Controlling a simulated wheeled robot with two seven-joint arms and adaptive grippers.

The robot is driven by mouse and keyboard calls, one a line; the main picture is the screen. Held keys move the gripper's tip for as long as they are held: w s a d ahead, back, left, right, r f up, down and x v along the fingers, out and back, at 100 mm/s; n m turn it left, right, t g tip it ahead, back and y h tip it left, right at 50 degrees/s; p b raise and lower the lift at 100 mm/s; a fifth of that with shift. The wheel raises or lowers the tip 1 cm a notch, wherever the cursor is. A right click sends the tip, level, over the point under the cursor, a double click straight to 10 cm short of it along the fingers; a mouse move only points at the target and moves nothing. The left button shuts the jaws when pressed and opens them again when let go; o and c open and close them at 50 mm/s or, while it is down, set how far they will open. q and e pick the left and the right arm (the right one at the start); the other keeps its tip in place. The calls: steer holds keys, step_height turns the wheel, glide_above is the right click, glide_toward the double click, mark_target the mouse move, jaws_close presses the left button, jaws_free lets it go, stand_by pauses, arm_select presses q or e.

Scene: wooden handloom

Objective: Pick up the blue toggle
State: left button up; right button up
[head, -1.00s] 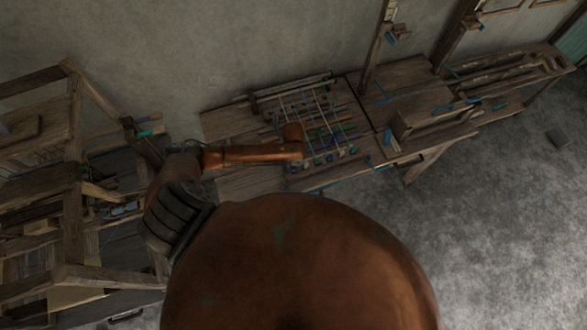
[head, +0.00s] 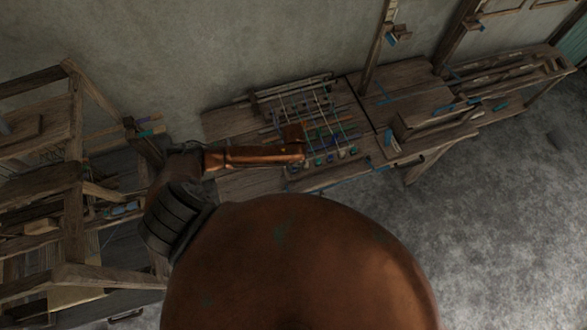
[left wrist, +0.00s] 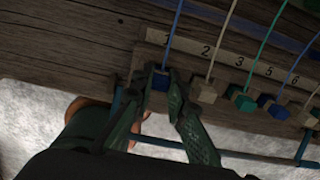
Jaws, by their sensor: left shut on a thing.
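The blue toggle (left wrist: 160,81) is a small dark-blue block on a blue cord, under the number 1 on a pale label strip (left wrist: 215,45) in the left wrist view. My left gripper (left wrist: 159,76) has its two green fingers on either side of this toggle, shut on it. The toggle is still at the row's left end, by the wooden edge. In the head view my orange arm reaches over the bench (head: 240,187); the fingers are too small or hidden to make out there. My right gripper is not in view.
Right of the held toggle hang a whitish toggle (left wrist: 207,91), a green one (left wrist: 240,99) and another blue one (left wrist: 271,106), closely spaced. A dark bar (left wrist: 235,156) runs below them. A wooden frame (head: 72,180) stands left in the head view.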

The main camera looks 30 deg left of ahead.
arm_select(q)
steer(key=shift+r, duration=0.4)
step_height(320, 180, up, 2)
steer(key=shift+w+r+b, duration=0.1)
steer(key=shift+r+b, duration=0.1)
steer(key=shift+b, duration=0.3)
steer(key=s+d+r+b, duration=0.2)
steer(key=s+d+r, duration=0.4)
steer(key=d+r, duration=0.3)
steer(key=d, duration=0.3)
steer(key=shift+d+r, duration=0.35)
steer(key=shift+r, duration=0.05)
